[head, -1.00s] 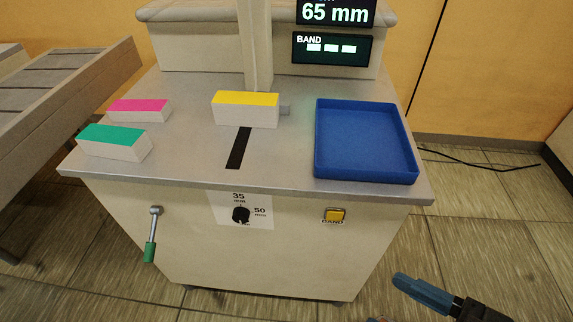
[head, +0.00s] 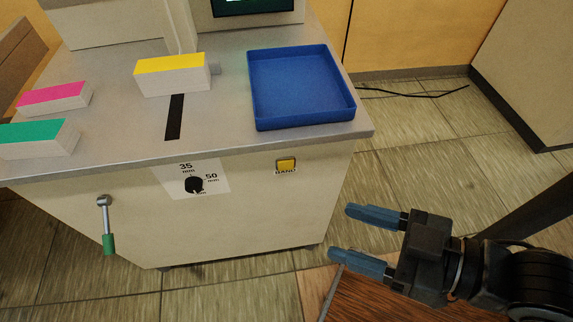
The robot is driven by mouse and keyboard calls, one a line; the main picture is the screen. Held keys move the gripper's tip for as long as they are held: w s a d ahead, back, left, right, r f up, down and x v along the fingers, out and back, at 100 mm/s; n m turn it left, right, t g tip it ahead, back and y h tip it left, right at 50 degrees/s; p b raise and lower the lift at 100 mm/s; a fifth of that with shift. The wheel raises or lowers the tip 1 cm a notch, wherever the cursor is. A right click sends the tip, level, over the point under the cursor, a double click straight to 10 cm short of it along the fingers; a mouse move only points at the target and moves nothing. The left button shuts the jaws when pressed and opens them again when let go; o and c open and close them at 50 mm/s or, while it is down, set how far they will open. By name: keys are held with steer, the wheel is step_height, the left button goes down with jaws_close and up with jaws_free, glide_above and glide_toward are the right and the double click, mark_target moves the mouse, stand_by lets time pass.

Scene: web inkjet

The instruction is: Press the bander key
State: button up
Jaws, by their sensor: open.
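The bander key is a small yellow square button (head: 286,165) on the front panel of the machine, under the blue tray, with the label BAND below it. My gripper (head: 340,233) is to the lower right of the button, in front of the machine. Its two blue fingers are spread apart with nothing between them, and they point left. The gripper is apart from the button and the panel. A black display (head: 255,5) at the top edge is mostly cut off, so its text cannot be read.
A blue tray (head: 303,120) stands empty on the machine top. A yellow-topped stack (head: 172,82) sits by the dark slot; pink-topped (head: 55,104) and green-topped (head: 35,148) stacks lie left. A dial (head: 194,185) and a green-handled crank (head: 108,243) are on the front panel.

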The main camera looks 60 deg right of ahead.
jaws_close()
stand_by(0.3)
stand_by(1.2)
